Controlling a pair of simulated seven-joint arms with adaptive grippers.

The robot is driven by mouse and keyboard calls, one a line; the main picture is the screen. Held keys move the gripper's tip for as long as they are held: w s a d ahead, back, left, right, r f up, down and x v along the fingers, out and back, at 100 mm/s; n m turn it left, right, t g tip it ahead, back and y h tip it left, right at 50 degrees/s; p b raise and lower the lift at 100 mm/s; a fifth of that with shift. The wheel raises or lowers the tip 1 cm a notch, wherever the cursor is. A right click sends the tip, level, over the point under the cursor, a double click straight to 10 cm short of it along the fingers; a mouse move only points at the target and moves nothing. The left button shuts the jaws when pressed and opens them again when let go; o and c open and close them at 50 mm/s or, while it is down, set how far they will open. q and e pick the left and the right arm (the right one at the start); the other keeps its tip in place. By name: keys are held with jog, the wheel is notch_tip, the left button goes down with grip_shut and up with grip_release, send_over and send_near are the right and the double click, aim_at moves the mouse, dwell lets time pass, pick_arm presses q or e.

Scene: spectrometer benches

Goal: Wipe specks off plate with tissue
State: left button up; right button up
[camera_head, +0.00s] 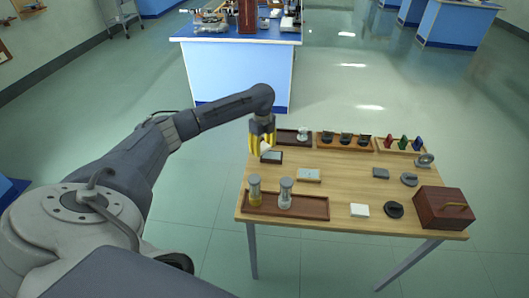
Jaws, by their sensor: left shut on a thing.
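My left gripper (261,149) has yellow fingers and is over the back left of the wooden table. It is shut on a small white piece, which looks like the tissue (266,147). Just below it is a small dark rectangular plate (272,158); I cannot tell whether the tissue touches it. A second small plate (309,175), pale with a tan rim, lies nearer the table's middle. Specks are too small to make out on either. My right gripper is not in view.
A brown tray (310,208) at the front left holds two jars. A white block (360,210), a black round piece (394,210) and a brown box (444,208) stand front right. The table's centre is mostly clear.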

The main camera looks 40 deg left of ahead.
pick_arm(q)
jog(key=shift+s+r, duration=0.1)
jog(key=shift+r, duration=2.65)
